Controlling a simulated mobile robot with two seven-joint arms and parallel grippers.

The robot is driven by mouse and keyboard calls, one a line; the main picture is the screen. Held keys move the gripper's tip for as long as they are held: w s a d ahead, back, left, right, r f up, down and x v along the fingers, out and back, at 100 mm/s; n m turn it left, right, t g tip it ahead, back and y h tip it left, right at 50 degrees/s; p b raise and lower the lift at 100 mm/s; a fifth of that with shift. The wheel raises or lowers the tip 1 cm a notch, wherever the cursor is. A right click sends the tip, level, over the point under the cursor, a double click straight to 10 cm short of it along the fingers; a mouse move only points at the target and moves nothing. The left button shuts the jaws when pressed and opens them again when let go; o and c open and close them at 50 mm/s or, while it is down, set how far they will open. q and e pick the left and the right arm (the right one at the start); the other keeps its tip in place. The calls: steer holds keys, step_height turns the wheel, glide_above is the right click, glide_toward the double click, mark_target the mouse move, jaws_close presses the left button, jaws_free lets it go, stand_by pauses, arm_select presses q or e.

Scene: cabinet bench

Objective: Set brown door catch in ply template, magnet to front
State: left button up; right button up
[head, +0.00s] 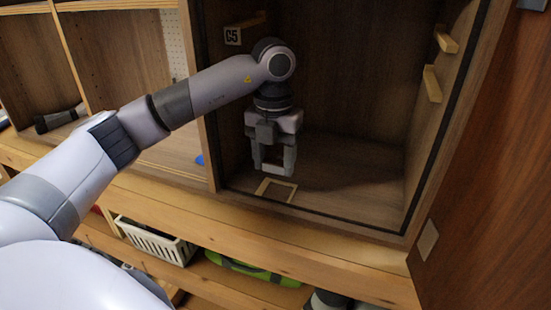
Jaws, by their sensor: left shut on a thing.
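My left gripper (274,167) reaches into the open cabinet and points down, its fingers closed on a small piece taken to be the door catch (273,169). Only a pale strip of the catch shows between the fingertips; its brown colour and which way its magnet faces cannot be made out. My right gripper is out of view.
The cabinet (405,180) has side walls close on both sides and a dark front edge strip. A brown door (490,190) stands at right. A white basket (155,243) and green bag (255,270) are below.

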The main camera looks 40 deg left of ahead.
mark_target(274, 173)
arm_select(q)
step_height(274, 173, down, 4)
steer(key=b, duration=0.3)
steer(key=shift+f, duration=0.1)
steer(key=shift+f+b, duration=0.65)
steer(key=shift+f, duration=0.25)
steer(key=shift+p, duration=0.4)
stand_by(0.3)
steer(key=shift+f+b, duration=0.35)
steer(key=shift+f, duration=0.2)
stand_by(0.9)
steer(key=o, duration=1.2)
steer(key=shift+r, duration=0.1)
